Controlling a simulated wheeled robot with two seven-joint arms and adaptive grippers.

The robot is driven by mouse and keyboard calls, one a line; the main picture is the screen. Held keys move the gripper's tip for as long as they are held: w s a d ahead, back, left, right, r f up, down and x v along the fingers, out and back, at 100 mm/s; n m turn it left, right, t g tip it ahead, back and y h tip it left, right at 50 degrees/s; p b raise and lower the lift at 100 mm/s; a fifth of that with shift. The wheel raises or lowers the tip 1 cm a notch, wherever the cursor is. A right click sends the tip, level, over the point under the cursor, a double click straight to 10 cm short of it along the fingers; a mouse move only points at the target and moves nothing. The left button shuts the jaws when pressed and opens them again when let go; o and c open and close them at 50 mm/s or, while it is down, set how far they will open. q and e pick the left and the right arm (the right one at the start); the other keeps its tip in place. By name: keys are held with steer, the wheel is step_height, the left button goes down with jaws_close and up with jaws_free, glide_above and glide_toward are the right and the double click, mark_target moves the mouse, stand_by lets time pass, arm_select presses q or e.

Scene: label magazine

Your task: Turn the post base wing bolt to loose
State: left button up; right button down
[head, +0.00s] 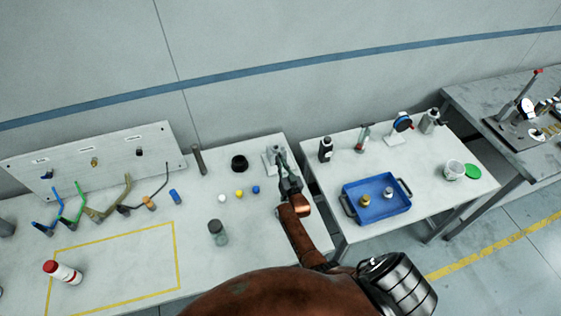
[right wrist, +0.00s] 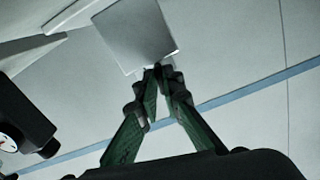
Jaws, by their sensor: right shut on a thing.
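A small light grey device with a post (head: 270,154) stands at the back right corner of the left white table. My right gripper (head: 284,161) reaches up to its right side. In the right wrist view the two green-padded fingers of the right gripper (right wrist: 160,70) close together at the lower edge of a pale grey square part (right wrist: 135,32). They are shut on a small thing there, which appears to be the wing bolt. The bolt is mostly hidden between the fingertips, so its turn angle cannot be told. My left gripper is not in view.
Small white, yellow and blue caps (head: 239,194) and a black round part (head: 240,163) lie left of the gripper. A blue tray (head: 378,217) and dark bottle (head: 325,150) are on the right table. A gap separates the tables. A yellow-outlined area (head: 120,270) is mostly free.

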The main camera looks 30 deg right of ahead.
steer(key=shift+n, duration=1)
steer(key=c, duration=2.1)
jaws_free()
steer(key=shift+s, duration=0.1)
steer(key=v, duration=1.2)
